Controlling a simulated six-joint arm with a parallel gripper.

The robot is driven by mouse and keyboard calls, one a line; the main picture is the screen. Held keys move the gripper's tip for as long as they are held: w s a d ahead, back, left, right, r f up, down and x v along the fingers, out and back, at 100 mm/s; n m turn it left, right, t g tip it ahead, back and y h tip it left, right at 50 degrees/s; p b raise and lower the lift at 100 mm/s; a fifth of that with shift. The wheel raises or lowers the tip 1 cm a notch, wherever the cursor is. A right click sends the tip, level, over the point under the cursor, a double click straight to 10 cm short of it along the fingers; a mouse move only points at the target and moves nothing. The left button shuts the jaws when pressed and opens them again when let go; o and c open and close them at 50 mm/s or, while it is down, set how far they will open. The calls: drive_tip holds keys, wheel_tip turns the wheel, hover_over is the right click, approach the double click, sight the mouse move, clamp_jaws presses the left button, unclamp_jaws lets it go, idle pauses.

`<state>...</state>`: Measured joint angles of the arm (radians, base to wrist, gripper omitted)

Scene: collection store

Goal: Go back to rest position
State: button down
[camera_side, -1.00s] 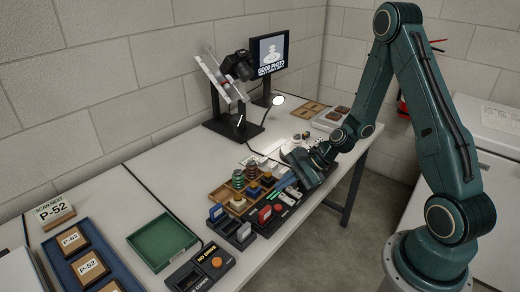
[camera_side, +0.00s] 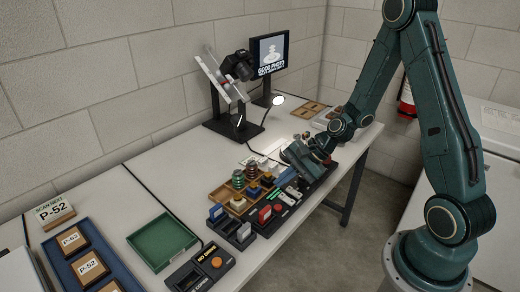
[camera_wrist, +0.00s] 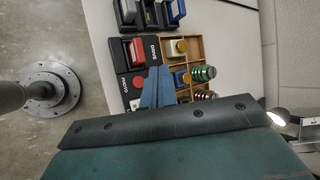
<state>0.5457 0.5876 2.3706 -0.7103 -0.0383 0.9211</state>
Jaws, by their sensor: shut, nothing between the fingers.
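My gripper (camera_side: 296,158) hangs over the right end of the group of trays and devices on the white table. In the wrist view its two blue-grey fingers (camera_wrist: 157,86) are together with nothing held between them. They point toward the wooden divided tray (camera_wrist: 194,47) and the black device with a red button (camera_wrist: 136,51). In the side view the arm hides part of the table behind the gripper.
A camera stand (camera_side: 238,128), lamp (camera_side: 278,99) and screen (camera_side: 288,50) stand at the back. A fire extinguisher (camera_side: 406,108) hangs right.

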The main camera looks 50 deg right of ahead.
drive_tip(key=s+a+r+n+g+h, duration=0.1)
drive_tip(key=s+a+r+n+h, duration=0.1)
drive_tip(key=s+r+n, duration=0.4)
drive_tip(key=s+a+r+n+h, duration=0.15)
drive_tip(key=r+n, duration=0.25)
drive_tip(key=r, duration=0.4)
drive_tip(key=s+r+n+h, duration=0.2)
drive_tip(key=s+r+n, duration=0.4)
drive_tip(key=s+r, duration=0.3)
drive_tip(key=s, duration=0.4)
drive_tip(key=shift+t, duration=0.3)
